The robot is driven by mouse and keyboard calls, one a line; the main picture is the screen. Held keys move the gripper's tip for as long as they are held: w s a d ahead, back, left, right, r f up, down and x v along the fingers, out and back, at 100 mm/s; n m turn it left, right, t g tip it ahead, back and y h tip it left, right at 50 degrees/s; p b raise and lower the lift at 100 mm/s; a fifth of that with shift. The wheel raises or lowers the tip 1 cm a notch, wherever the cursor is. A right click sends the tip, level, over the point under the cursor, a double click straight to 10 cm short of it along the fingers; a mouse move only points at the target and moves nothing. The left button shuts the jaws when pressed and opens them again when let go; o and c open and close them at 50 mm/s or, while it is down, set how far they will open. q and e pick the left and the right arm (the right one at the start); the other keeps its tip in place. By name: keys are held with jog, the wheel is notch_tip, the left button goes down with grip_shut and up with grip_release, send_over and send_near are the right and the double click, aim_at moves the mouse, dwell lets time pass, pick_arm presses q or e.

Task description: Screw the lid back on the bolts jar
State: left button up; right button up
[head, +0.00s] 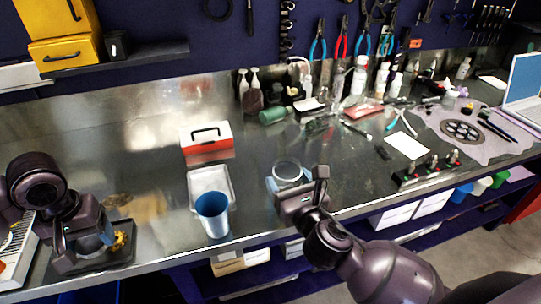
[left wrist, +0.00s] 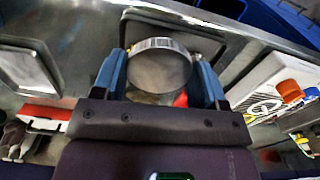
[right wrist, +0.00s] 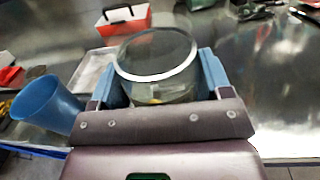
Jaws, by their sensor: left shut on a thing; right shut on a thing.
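My left gripper (head: 88,243) is at the front left, above a black tray (head: 113,258). In the left wrist view its blue fingers are shut on a round, silver-rimmed piece with a barcode strip, which looks like the lid (left wrist: 158,70). My right gripper (head: 291,184) is over the bench's front middle. In the right wrist view it is shut on a clear round jar (right wrist: 157,88) with a silver rim. A little yellow shows low in the jar; its other contents are unclear. The jar and lid are far apart, with the jar's rim facing up.
Between my grippers stand a blue cup (head: 212,216) and a shallow pale tray (head: 224,178). A red and white toolbox (head: 205,138) is behind them. Bottles and tools crowd the back right. A small rack (head: 428,168) stands near the right front edge.

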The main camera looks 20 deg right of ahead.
jog(key=s+a+r+n+y, duration=0.1)
jog(key=a+r+n+y, duration=0.1)
jog(key=r, duration=0.6)
jog(key=s+a+r+n+g+y, duration=0.1)
jog(key=a+r+n+y, duration=0.1)
jog(key=a+r+y, duration=0.2)
jog(key=a+r, duration=0.3)
jog(key=r, duration=0.1)
jog(key=shift+a+y, duration=0.25)
jog(key=shift+y, duration=0.05)
pick_arm(q)
jog(key=shift+w+d+r, duration=0.1)
jog(key=shift+w+r, duration=0.1)
jog(key=shift+r, duration=0.1)
jog(key=w+d+r+m, duration=0.2)
jog(key=w+d+r, duration=0.1)
jog(key=d+r, duration=0.55)
jog(key=w+d+r+m, duration=0.1)
jog(key=w+d+r, duration=0.2)
jog(key=d+r, duration=0.5)
jog(key=s+d+r+m, duration=0.1)
jog(key=s+d+r, duration=0.3)
jog(key=d+r, duration=0.2)
jog(key=s+d+r+m, duration=0.2)
jog(key=s+d+r, duration=0.2)
jog(key=d+r, duration=0.3)
jog(key=shift+d, duration=0.65)
pick_arm(e)
jog(key=shift+r, duration=0.1)
